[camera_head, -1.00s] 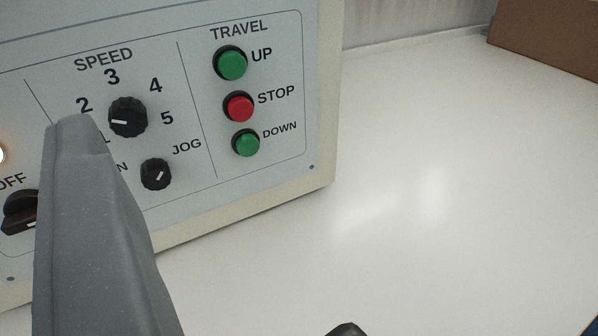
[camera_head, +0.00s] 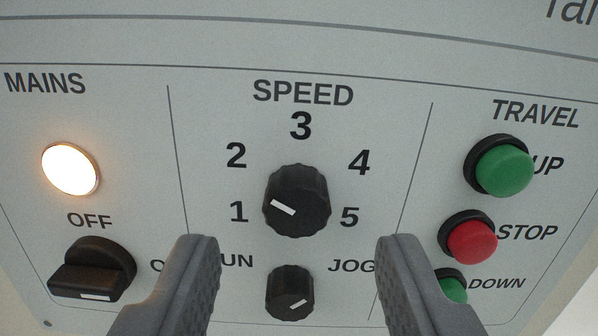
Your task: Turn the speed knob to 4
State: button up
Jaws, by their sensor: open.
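The black speed knob (camera_head: 297,200) sits in the middle of the panel in the head view, under the word SPEED. Numbers 1 to 5 arc around it from lower left over the top to lower right. Its white mark lies on the left side, toward the 1; the 4 (camera_head: 359,162) is at its upper right. My gripper (camera_head: 298,245) is open and empty. Its two grey fingers rise from the bottom, one to the left and one to the right of the knob, with tips lower in the picture than the knob. Neither appears to touch it.
A smaller black RUN/JOG knob (camera_head: 290,292) sits just below, between the fingers. Left are a lit mains lamp (camera_head: 70,169) and a black mains switch (camera_head: 92,268). Right are the green UP (camera_head: 505,170), red STOP (camera_head: 472,242) and partly hidden green DOWN (camera_head: 452,289) buttons.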

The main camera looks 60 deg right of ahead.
aim_at(297, 204)
jog(key=shift+x, duration=1.35)
jog(key=shift+f, duration=0.1)
grip_shut()
jog(key=shift+a, duration=0.25)
jog(key=shift+d, duration=0.1)
